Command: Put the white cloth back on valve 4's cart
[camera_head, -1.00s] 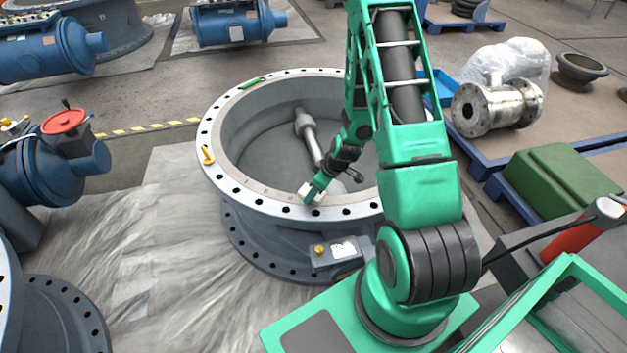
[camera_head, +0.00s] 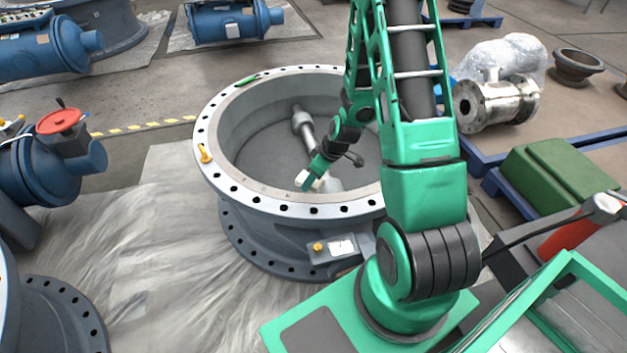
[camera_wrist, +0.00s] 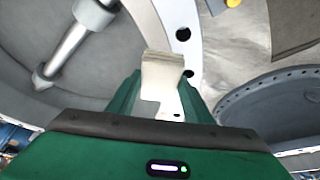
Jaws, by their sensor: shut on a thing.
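My gripper (camera_head: 313,180) is shut on the white cloth (camera_head: 306,179), a small pale folded piece. In the wrist view the cloth (camera_wrist: 163,77) shows as a cream, layered block between the two green fingers. In the head view my gripper and the cloth are over the near inner side of the large grey valve ring (camera_head: 226,187), close to its drilled flange. I cannot tell whether the cloth touches the ring. No number shows on the valve, and I cannot pick out valve 4's cart.
A yellow-handled tool (camera_head: 204,153) and a green tool (camera_head: 246,80) lie on the flange. A shaft (camera_head: 303,125) runs inside the ring. A blue actuator with a red handwheel (camera_head: 62,121) stands left. A green case (camera_head: 565,175) stands right. Plastic sheeting (camera_head: 150,270) covers the floor at front left.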

